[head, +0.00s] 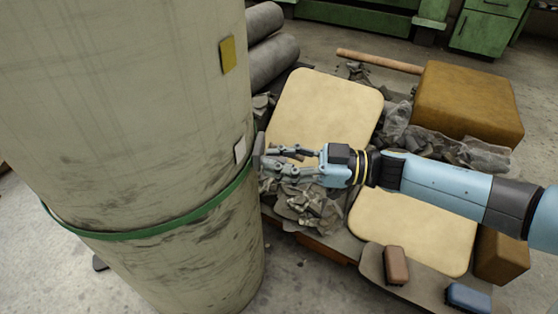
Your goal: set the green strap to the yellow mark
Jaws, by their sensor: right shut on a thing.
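A large pale roll (130,120) stands upright at the left, slightly tilted in the picture. The green strap (150,232) runs around its lower part, rising to the right edge. The yellow mark (228,55) is on the roll's right side, well above the strap. A white mark (239,151) sits lower, just above the strap. My right gripper (264,160) is at the roll's right edge, beside the strap's upper end, its fingers shut on the strap there. The exact contact is partly hidden. My left gripper is out of view.
Right of the roll, a low platform carries cream pads (325,108), grey rubble (310,205) and a brown block (468,100). Grey rolls (270,60) lie behind. A brown brush-like block (396,265) and a blue one (468,297) are at the front right. Green cabinets stand behind.

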